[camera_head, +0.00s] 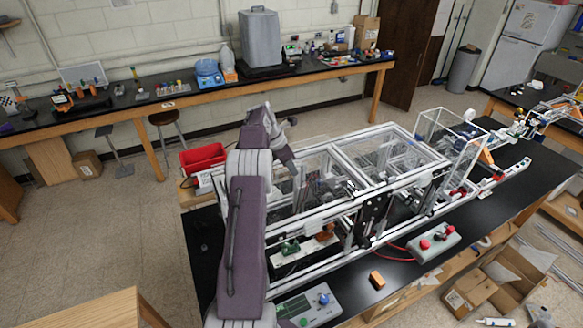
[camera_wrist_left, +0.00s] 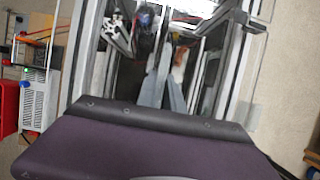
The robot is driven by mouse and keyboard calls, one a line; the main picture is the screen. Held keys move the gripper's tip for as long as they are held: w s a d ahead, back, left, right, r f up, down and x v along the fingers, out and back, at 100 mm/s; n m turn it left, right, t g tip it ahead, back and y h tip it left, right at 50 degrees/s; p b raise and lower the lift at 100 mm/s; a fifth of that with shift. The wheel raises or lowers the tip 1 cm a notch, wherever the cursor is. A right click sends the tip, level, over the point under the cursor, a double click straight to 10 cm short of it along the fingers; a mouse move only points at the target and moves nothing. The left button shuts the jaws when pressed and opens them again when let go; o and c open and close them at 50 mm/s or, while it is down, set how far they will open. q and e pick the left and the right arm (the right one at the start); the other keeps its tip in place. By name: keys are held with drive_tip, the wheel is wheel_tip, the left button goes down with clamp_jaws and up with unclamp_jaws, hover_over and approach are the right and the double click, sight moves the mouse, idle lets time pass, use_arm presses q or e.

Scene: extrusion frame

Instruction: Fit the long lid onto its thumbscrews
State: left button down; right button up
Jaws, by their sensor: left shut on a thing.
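My left arm rises from the bottom of the head view and bends over the left end of the extrusion frame (camera_head: 372,243). My left gripper (camera_head: 292,165) is at that end, its fingertips mostly hidden. In the left wrist view two grey fingers of the gripper (camera_wrist_left: 164,75) come close together between metal rails. They are shut on what looks like the edge of the long lid (camera_head: 325,165), a clear panel on top of the frame. The contact is too small to see well. I cannot make out the thumbscrews. My right gripper is out of view.
A red bin (camera_head: 203,157) stands left of the frame. A grey box with red buttons (camera_head: 433,243), an orange block (camera_head: 377,280) and a control panel (camera_head: 308,305) lie on the black bench in front. A clear enclosure (camera_head: 447,140) stands at the frame's right end.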

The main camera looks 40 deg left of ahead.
use_arm(q)
drive_tip(key=shift+f+b, duration=0.55)
drive_tip(key=shift+f, duration=0.8)
drive_tip(key=c, duration=1.6)
unclamp_jaws()
drive_tip(key=shift+o, duration=1.1)
drive_tip(key=shift+d, duration=0.1)
drive_tip(key=shift+s, duration=0.15)
drive_tip(key=shift+r, duration=0.2)
drive_tip(key=b+v, duration=0.1)
drive_tip(key=v, duration=0.2)
drive_tip(key=shift+a+r+b, duration=0.2)
drive_tip(key=shift+a+b, duration=0.05)
drive_tip(key=shift+b, duration=0.1)
drive_tip(key=v, duration=0.5)
drive_tip(key=shift+s+d+r, duration=0.15)
drive_tip(key=shift+s, duration=0.05)
